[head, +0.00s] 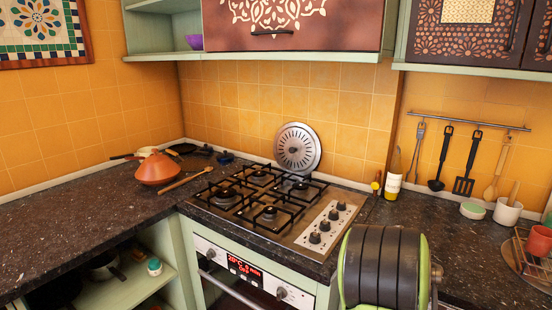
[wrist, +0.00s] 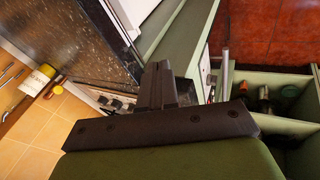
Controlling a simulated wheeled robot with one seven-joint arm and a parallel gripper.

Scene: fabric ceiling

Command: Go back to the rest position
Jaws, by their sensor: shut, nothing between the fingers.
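My gripper (wrist: 160,84) shows in the wrist view, with its two dark fingers together and nothing between them. It points past the cabinet edge and the dark countertop. In the head view a dark ribbed part of my arm with green sides stands at the lower middle right, in front of the counter. The gripper's fingers cannot be made out in the head view.
The gas hob (head: 270,205) is set in the dark countertop (head: 85,232), above the oven (head: 245,280). A bottle (head: 393,175) and a white cup (head: 507,211) stand right. An orange tagine (head: 158,169) sits left. Green shelving (wrist: 295,92) is right in the wrist view.

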